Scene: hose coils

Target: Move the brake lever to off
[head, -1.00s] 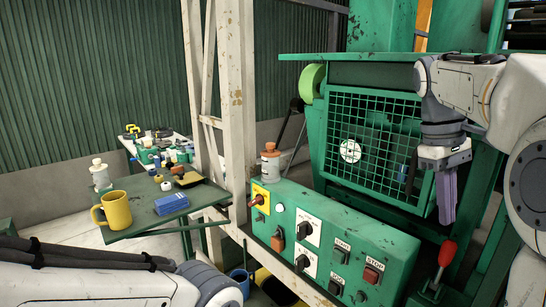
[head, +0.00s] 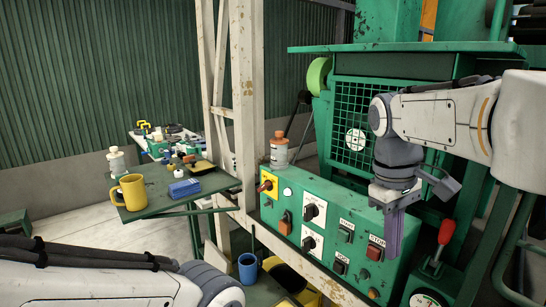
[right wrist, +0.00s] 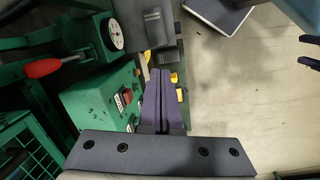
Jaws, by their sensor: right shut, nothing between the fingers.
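The brake lever (head: 446,232) has a red handle on a metal rod. It stands up from a green housing (head: 440,275) at the lower right of the head view. In the right wrist view the red handle (right wrist: 43,68) lies at the upper left, beside a round white dial (right wrist: 116,34). My right gripper (head: 391,256) points down, left of the lever and apart from it, in front of the green control panel. Its purple fingers are together and empty, as the right wrist view also shows (right wrist: 160,75). My left gripper is out of view; only part of its arm shows.
The green control panel (head: 325,218) carries knobs and buttons, close behind my right fingers. A green machine with a mesh guard (head: 350,115) stands behind. A side table (head: 150,205) at left holds a yellow mug (head: 131,192) and a blue box (head: 184,188).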

